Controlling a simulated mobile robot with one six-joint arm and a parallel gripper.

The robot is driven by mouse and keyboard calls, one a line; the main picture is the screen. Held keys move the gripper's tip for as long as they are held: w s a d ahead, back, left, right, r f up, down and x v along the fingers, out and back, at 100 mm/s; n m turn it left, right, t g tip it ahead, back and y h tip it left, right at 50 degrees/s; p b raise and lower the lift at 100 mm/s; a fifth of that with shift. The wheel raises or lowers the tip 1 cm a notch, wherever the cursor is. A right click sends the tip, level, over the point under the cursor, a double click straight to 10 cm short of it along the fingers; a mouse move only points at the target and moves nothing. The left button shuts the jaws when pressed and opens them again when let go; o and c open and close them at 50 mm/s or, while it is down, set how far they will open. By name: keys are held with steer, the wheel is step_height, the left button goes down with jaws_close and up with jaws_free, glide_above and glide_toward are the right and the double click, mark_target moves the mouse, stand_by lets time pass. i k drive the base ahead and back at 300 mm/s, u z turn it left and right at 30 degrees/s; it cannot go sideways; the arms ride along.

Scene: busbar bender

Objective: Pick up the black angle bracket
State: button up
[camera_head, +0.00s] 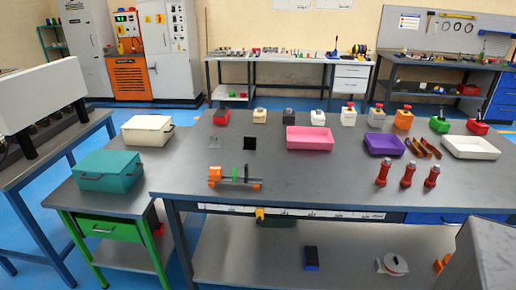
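A small black square-looking piece (249,143) sits on the grey main table (310,184), left of the pink tray. It is the best match for the black angle bracket, but it is too small for me to make out an angled shape. A similar grey piece (213,141) lies just left of it. My gripper is not in view, so its place relative to the black piece does not show.
Pink (309,138), purple (384,145) and white (470,148) trays stand right of the black piece. An orange-and-green fixture (236,177) stands in front, with three red bottles (408,174) farther right. Several small coloured items line the back edge. Bare tabletop surrounds the black piece.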

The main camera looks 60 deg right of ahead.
mark_target(250, 143)
steer(key=z, duration=0.3)
steer(key=i, duration=1.6)
steer(key=u, duration=0.55)
